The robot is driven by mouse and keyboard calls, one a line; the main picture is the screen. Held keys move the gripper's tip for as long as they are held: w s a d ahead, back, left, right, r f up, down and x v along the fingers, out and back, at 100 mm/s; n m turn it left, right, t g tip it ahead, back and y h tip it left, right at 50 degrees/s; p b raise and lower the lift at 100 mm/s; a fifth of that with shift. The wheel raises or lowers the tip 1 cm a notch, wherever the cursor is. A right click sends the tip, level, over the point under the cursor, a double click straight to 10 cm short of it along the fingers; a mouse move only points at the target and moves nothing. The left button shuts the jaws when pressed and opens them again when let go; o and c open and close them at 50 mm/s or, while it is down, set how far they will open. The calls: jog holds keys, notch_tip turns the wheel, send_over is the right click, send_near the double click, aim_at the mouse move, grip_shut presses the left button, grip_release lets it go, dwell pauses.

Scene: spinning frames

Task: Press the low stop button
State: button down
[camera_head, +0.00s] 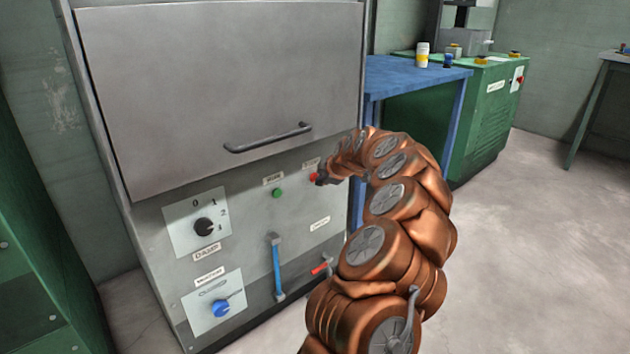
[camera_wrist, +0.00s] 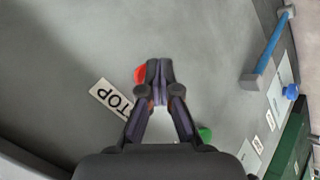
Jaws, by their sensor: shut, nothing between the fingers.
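The red stop button (camera_head: 313,177) is on the grey front panel of the cabinet, below its door. It also shows in the wrist view (camera_wrist: 140,75), with a white STOP label (camera_wrist: 112,98) beside it. My gripper (camera_wrist: 160,68) is shut and empty. In the wrist view its fingertips lie just right of the red button and partly overlap its edge. In the head view my gripper (camera_head: 321,180) is at the panel by the button. I cannot tell whether the tips touch the button or the panel.
A green button (camera_head: 277,193) is left of the red one. A blue-handled lever (camera_head: 277,268) and a red-handled valve (camera_head: 320,268) sit lower on the panel. The cabinet door handle (camera_head: 268,138) juts out above. A blue table (camera_head: 410,76) stands behind my arm. The floor at right is clear.

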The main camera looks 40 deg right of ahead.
jog(key=shift+s, duration=0.4)
jog(key=shift+s+b, duration=1.45)
jog(key=shift+s, duration=1.1)
